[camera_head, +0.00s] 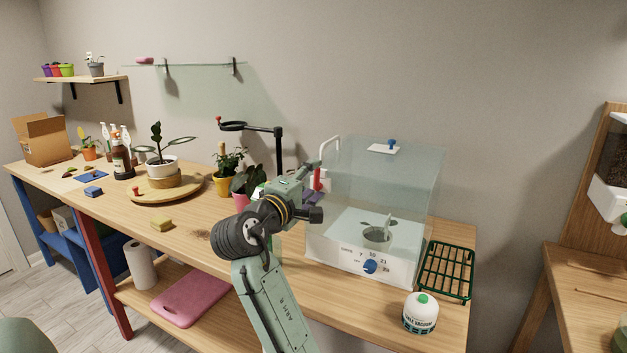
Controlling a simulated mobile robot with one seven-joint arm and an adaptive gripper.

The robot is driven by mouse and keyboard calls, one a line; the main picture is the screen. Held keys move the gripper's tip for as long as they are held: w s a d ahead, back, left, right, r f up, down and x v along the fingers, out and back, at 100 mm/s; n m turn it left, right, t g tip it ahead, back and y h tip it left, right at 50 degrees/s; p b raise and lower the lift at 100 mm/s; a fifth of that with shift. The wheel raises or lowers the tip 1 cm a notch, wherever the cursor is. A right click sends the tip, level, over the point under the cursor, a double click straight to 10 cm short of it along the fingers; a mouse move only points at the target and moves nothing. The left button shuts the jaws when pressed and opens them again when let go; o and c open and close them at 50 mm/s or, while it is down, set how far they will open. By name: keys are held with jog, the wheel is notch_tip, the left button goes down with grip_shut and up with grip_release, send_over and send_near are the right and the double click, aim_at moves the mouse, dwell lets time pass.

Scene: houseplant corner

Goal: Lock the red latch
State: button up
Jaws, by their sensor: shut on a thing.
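The red latch (317,182) is a small upright red piece at the left side of a clear glass box (398,175) with a white base. A white bar handle curves above it. My gripper (313,168) reaches up from the front to the left side of the box and is shut on the red latch. The fingertips are small here and partly cover the latch, so its exact angle is hard to tell. The box's front carries a blue dial (370,266).
Potted plants and a black stand (279,155) are close to my arm's left.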

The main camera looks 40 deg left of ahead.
jog(key=shift+a+n, duration=0.2)
jog(key=shift+n, duration=0.3)
jog(key=o, duration=1.2)
jog(key=v, duration=1.2)
jog(key=shift+d, duration=0.1)
